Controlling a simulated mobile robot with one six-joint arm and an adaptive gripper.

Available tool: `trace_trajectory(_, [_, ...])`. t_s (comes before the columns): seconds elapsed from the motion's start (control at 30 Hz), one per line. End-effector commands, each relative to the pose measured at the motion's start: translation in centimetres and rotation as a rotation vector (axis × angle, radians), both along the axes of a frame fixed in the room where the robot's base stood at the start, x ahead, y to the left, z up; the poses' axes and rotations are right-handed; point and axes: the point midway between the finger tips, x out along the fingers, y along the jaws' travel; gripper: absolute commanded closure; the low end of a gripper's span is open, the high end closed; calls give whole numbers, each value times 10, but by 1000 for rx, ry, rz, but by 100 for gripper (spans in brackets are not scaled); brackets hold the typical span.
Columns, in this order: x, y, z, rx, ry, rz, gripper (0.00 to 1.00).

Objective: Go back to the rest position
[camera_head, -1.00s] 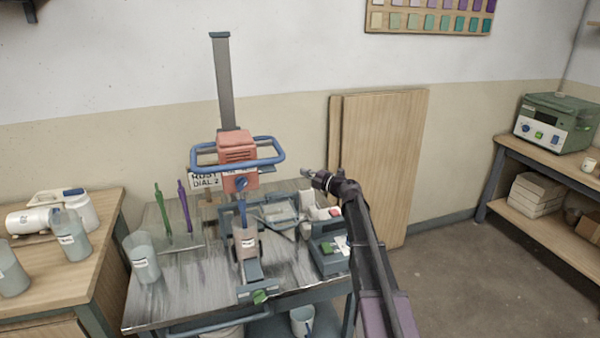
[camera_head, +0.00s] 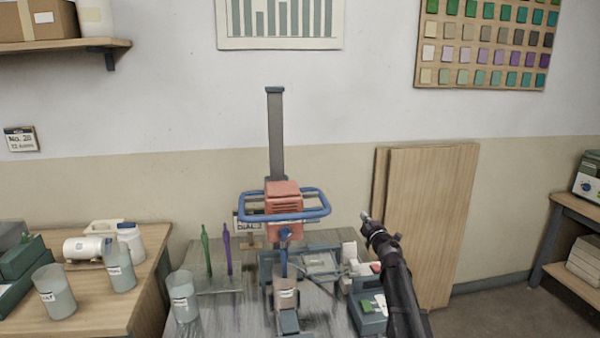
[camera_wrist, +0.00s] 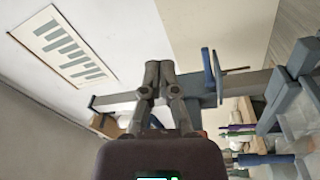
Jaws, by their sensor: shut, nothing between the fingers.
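My gripper (camera_head: 366,217) is at the end of my dark arm, raised over the right side of the metal-topped table (camera_head: 225,312) in the head view. It holds nothing. In the wrist view its two fingers (camera_wrist: 158,72) are together, pointing toward the wall. The red mixer (camera_head: 284,202) with its blue ring handle stands to the left of my gripper, apart from it. Its shaft reaches down to a labelled container (camera_head: 286,293) under it. My arm hides part of the table's right side.
Green and purple stirrers (camera_head: 227,248) stand upright on the table, with a labelled bucket (camera_head: 183,297) at its left. The left bench (camera_head: 146,268) holds more buckets and white jugs. Wooden boards (camera_head: 437,215) lean on the wall behind my gripper. Open floor lies at the right.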

Motion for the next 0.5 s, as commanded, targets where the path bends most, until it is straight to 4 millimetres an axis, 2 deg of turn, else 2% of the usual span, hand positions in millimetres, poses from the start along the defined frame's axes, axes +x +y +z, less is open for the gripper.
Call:
trace_trajectory(0.07, [-11,-9,5,65,24,-81,100])
trace_trajectory(0.23, [-31,-30,1,207,98,-255,100])
trace_trajectory(0.5, [-75,-55,-23,426,270,-507,100])
